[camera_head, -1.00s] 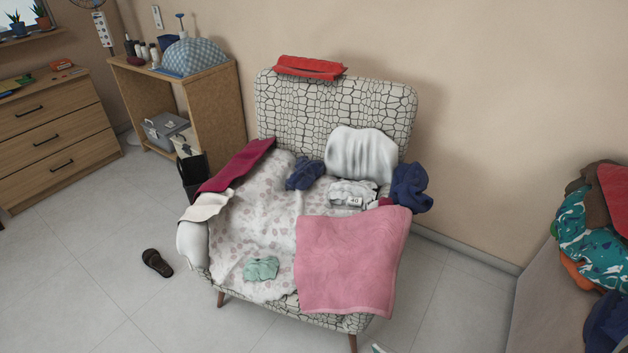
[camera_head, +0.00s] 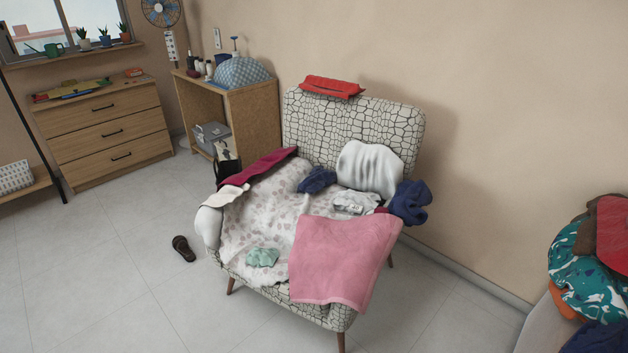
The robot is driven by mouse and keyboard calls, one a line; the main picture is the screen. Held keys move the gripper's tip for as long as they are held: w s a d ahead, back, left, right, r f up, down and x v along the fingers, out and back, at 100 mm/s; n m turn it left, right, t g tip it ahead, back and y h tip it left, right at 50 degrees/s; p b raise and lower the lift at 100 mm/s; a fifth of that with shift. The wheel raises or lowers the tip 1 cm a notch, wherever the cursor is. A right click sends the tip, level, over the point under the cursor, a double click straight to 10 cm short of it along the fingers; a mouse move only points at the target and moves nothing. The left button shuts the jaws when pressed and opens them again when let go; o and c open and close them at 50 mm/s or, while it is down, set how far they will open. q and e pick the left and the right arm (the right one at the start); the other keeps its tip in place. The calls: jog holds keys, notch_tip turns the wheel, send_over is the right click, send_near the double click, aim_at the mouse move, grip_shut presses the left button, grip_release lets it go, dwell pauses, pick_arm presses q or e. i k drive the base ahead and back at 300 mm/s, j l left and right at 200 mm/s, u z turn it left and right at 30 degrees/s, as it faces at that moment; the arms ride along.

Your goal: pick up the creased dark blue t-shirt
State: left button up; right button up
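Three dark blue cloths are in the head view. A small crumpled one (camera_head: 317,180) lies on the armchair's seat near the backrest. A larger bunched one (camera_head: 410,202) hangs over the chair's right armrest. Another (camera_head: 597,338) lies at the lower right edge, partly cut off by the frame. I cannot tell from their shapes which is the t-shirt. Neither of my grippers is in view.
The patterned armchair (camera_head: 300,108) also holds a pink towel (camera_head: 332,262), a white cushion (camera_head: 370,170) and other clothes. A multicoloured laundry pile (camera_head: 590,275) is at the right. A slipper (camera_head: 183,248) lies on the floor. Open floor surrounds the chair's front and left.

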aim_at(319, 178)
jog(key=i+j, duration=0.6)
jog(key=j, duration=0.15)
jog(key=i+j+z, duration=0.4)
jog(key=j+z, duration=0.2)
